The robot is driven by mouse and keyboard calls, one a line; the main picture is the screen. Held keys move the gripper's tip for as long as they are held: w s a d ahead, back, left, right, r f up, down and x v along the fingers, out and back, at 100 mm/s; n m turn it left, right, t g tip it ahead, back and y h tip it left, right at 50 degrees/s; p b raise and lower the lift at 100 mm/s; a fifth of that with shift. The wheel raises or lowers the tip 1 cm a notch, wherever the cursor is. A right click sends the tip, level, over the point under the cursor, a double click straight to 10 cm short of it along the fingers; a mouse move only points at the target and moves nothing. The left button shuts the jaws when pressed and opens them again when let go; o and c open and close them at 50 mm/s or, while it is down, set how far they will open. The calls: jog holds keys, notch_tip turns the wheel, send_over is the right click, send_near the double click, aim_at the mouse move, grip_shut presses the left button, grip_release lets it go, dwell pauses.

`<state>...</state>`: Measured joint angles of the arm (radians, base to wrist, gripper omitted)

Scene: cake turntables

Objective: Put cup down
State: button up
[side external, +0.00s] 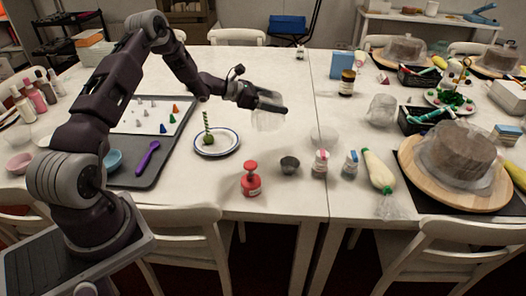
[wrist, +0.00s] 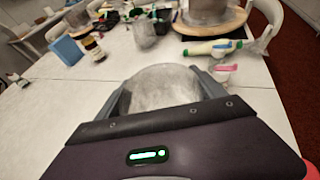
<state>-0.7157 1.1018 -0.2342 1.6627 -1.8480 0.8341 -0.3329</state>
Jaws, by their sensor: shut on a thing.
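My gripper (side external: 268,103) is above the middle of the white table, shut on a clear, whitish translucent cup (side external: 268,120). The cup hangs below the fingers in the side view and looks held above the table. In the wrist view the cup (wrist: 158,88) sits between the two grey fingers of my gripper (wrist: 160,85), with its round end toward the camera. Whether its lower end touches the table is hidden in the wrist view. Another clear cup or bowl (side external: 324,137) stands on the table to the right, and a further clear container (side external: 381,109) stands beyond it.
A blue-rimmed plate (side external: 230,148) with a green striped stick is at the left. A brown bottle (side external: 347,83) and a cake turntable (side external: 415,185) are right. The table behind my gripper is clear.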

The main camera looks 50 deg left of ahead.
aim_at(271, 125)
jog(key=shift+s+a+f+n+y, duration=0.1)
jog(key=shift+a+f+n+y, duration=0.3)
jog(key=shift+a+f, duration=0.65)
jog(key=shift+t, duration=0.3)
notch_tip(271, 125, down, 8)
jog(key=shift+d+f, duration=0.1)
